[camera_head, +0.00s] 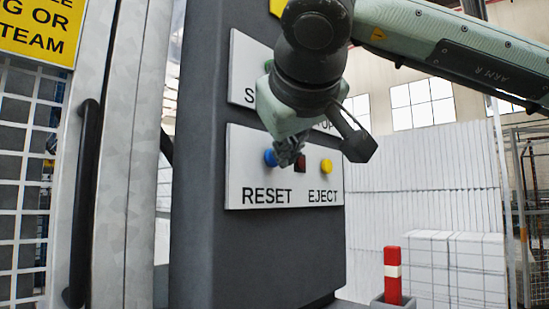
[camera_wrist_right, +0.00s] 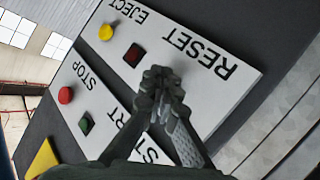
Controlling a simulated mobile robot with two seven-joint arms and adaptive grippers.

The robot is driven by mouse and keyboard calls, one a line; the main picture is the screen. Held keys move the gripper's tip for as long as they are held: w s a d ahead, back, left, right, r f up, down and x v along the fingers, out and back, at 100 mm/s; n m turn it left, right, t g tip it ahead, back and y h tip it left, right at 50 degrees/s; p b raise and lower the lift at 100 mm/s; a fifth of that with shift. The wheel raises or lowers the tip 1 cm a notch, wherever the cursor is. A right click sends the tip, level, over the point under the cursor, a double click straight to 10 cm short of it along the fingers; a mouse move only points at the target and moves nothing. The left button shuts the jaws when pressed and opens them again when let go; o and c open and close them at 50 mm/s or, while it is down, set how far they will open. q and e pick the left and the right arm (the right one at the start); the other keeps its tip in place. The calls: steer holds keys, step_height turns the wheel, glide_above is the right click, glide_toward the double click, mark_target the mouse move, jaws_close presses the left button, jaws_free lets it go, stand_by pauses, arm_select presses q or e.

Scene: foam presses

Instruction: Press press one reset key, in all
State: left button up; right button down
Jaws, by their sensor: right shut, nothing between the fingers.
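The blue reset key (camera_head: 270,158) sits above the word RESET on the lower white panel (camera_head: 240,180) of a dark grey column. My right gripper (camera_head: 294,160) is shut and empty, its fingertips just right of the blue key in the head view and partly in front of it. In the right wrist view the shut fingertips (camera_wrist_right: 158,76) lie over the panel near the word RESET, and the blue key is hidden behind them. I cannot tell whether the fingers touch the key. My left gripper is not in view.
A yellow eject key (camera_head: 326,166) and a dark red square light (camera_head: 300,166) share the lower panel. The upper panel shows a red stop key (camera_wrist_right: 66,95) and a dark green square (camera_wrist_right: 86,124) in the wrist view. A black door handle (camera_head: 82,200) stands left.

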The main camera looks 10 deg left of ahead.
steer(key=shift+s+d, duration=0.35)
steer(key=shift+d, duration=0.05)
steer(key=s+d, duration=0.1)
steer(key=d, duration=0.1)
steer(key=s+d, duration=0.2)
steer(key=shift+b, duration=0.4)
stand_by(0.8)
